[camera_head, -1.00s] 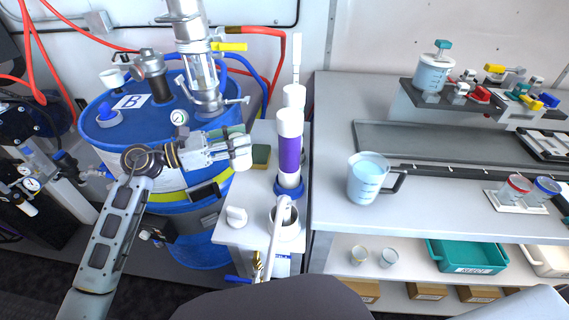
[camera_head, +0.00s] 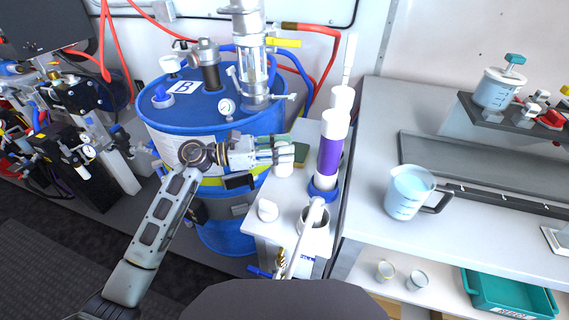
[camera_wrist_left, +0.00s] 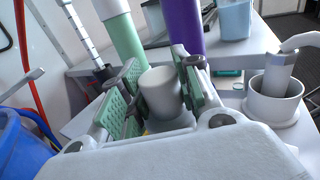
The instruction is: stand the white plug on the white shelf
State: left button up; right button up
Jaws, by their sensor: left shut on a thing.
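The white plug (camera_wrist_left: 160,93) is a short, smooth white cylinder between the green pads of my left gripper (camera_wrist_left: 152,97). The plug looks roughly upright. Its lower end is hidden in the wrist view, and I cannot tell whether it touches the shelf. My right gripper is not in view.
The blue drum (camera_head: 215,122) is left. A jug (camera_head: 409,192) stands on the bench at right.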

pick_arm(q)
jog(key=shift+f, duration=2.65)
jog(key=shift+b, duration=0.3)
jog(key=shift+f, duration=0.1)
jog(key=o, duration=1)
jog(key=shift+o, duration=0.2)
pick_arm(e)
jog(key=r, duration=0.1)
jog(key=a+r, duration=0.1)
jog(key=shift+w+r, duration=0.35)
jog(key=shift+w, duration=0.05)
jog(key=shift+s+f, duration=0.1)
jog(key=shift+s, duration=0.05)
